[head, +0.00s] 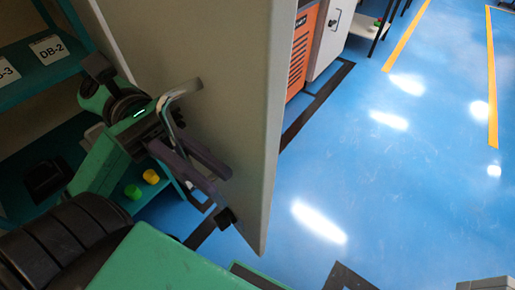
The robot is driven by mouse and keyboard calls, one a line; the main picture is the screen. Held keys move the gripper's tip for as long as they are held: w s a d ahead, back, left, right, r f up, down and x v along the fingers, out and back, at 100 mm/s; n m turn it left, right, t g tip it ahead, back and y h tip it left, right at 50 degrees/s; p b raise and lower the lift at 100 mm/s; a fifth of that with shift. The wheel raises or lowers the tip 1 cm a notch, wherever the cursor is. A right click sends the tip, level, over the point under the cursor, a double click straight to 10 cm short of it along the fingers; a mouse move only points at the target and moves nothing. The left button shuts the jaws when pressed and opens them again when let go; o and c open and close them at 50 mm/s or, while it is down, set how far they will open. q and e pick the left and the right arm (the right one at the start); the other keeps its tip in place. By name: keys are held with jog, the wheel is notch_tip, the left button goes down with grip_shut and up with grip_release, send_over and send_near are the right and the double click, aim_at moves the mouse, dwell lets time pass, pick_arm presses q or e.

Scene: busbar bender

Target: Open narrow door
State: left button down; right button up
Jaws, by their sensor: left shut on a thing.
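The door (225,60) is a tall beige-grey panel standing upright in the middle left of the head view. Its free edge is on the right, with blue floor beyond. A bent metal bar handle (181,86) sticks out from its left-facing side. My left gripper (200,172), on a green and black arm from the lower left, is shut on the handle. The fingers hide the lower part of the handle. The door's hinge side is out of frame at the top. My right gripper is not in view.
A teal shelf rack (40,62) with labels such as DB-2 stands at the left. A yellow button (151,176) and a green button (133,192) show below my left wrist. An orange cabinet (303,48) stands behind the door. Blue floor (400,190) at the right is clear.

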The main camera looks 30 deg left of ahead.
pick_arm(q)
jog(key=shift+m+g, duration=0.6)
jog(key=shift+g, duration=0.3)
jog(key=s+a, duration=0.1)
jog(key=s+a+b, duration=0.1)
jog(key=s, duration=0.1)
jog(key=s+a, duration=0.1)
jog(key=shift+s+r+b, duration=0.15)
jog(key=shift+s+b, duration=0.15)
jog(key=shift+s, duration=0.1)
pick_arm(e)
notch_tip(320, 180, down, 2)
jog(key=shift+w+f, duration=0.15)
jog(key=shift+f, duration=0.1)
pick_arm(q)
jog(key=c, duration=1.2)
grip_release()
jog(key=shift+o, duration=0.2)
jog(key=shift+w, duration=0.1)
